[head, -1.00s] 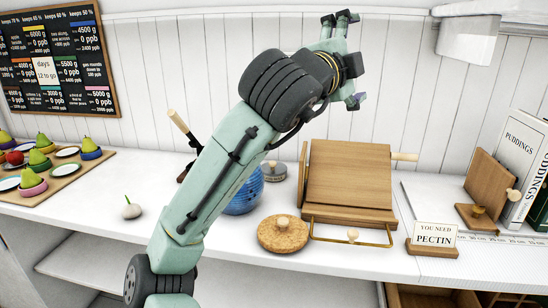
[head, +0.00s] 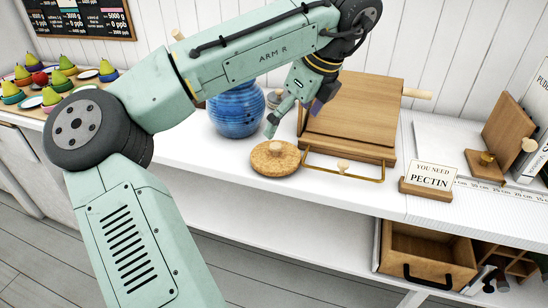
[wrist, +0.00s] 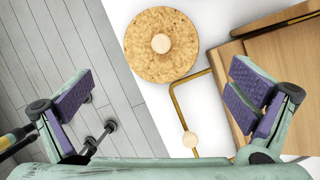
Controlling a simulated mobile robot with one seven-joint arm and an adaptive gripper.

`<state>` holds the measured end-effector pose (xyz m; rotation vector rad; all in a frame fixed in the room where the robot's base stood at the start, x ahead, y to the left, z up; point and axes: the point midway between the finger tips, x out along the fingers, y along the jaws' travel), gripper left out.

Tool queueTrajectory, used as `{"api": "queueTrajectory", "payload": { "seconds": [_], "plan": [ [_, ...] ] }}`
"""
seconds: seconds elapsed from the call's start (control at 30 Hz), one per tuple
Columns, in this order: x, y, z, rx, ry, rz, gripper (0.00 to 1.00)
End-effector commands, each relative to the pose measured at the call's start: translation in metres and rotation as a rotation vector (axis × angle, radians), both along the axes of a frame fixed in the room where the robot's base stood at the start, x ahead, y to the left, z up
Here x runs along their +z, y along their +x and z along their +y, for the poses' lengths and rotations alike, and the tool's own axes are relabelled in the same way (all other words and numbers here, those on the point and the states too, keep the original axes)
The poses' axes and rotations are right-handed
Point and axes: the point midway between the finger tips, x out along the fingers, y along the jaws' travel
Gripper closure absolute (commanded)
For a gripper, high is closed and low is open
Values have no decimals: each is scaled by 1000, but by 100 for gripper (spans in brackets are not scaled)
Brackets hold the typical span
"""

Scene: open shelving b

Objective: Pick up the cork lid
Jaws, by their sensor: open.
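The cork lid (head: 271,160) is a round, speckled tan disc with a pale wooden knob (head: 277,147) on top. It lies flat on the white counter near the front edge, left of the wooden stand. In the wrist view the cork lid (wrist: 161,50) shows whole, ahead of the jaws, its knob facing the camera. My gripper (head: 295,115) is above the counter, just behind and above the lid, pointing down. In the wrist view my gripper (wrist: 165,95) is open and empty, its purple pads wide apart. It does not touch the lid.
A wooden stand (head: 352,110) with a brass rail (head: 345,174) and small knob is right of the lid. A blue jar (head: 237,108) is behind left. A pectin sign (head: 430,177) stands farther right. The counter's front edge is close, with an open drawer (head: 428,250) below.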

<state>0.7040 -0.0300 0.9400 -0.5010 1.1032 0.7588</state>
Motion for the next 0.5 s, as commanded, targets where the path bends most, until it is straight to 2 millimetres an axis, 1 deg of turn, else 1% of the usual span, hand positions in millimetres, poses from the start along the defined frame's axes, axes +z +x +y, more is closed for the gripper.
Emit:
{"api": "queueTrajectory", "payload": {
  "seconds": [0.03,0.2,0.37,0.5],
  "plan": [
    [-9,2,2,0,-2,2,0],
    [-32,9,10,2,0,-1,0],
    [-45,13,15,1,0,-3,0],
    [-65,19,22,2,1,-2,0]
  ]
}}
